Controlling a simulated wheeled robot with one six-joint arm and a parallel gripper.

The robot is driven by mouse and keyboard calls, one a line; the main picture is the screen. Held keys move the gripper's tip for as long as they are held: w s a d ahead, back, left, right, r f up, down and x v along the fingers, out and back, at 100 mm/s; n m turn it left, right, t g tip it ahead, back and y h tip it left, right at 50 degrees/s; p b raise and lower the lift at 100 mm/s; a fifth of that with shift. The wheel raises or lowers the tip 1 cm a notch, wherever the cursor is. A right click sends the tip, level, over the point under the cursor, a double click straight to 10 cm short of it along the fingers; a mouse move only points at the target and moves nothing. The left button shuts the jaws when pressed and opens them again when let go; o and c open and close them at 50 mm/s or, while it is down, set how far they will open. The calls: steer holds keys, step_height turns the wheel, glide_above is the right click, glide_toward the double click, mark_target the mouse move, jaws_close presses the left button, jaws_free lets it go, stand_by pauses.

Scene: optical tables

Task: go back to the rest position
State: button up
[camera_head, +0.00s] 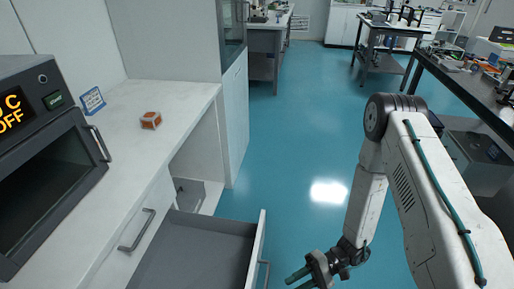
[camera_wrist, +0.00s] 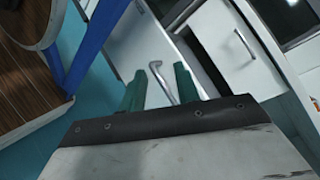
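My gripper (camera_head: 300,277) is low at the bottom of the head view, to the right of an open drawer's front. In the wrist view its two green fingers (camera_wrist: 160,90) stand apart, with no object clearly held. A silver drawer handle (camera_wrist: 162,80) appears between and beyond the fingertips. In the head view the same handle (camera_head: 265,273) is on the drawer front, just left of the gripper, with a small gap visible. My white arm reaches down from the right side of the head view.
The open grey drawer (camera_head: 190,258) juts out below the white counter (camera_head: 150,95). An oven-like device (camera_head: 45,160), an orange-and-white cube (camera_head: 151,120) and a small sign (camera_head: 92,101) stand on the counter. Blue floor (camera_head: 300,130) is clear ahead. A dark-topped table (camera_head: 460,88) stands at right.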

steer(key=d+r+n+g+h, duration=0.1)
steer(key=d+r+h, duration=0.35)
steer(key=r, duration=0.85)
steer(key=d+r+h, duration=0.4)
steer(key=r+h, duration=0.1)
steer(key=r, duration=0.8)
steer(key=s+d+r+t+h, duration=0.2)
steer(key=s+d+r+t, duration=0.1)
steer(key=r, duration=0.6)
steer(key=s+d+r+t+h, duration=0.3)
steer(key=r+t, duration=0.3)
steer(key=r, duration=0.4)
steer(key=shift+s+d+n, duration=0.2)
steer(key=shift+s+n, duration=0.1)
steer(key=shift+s, duration=0.2)
steer(key=shift+r, duration=0.1)
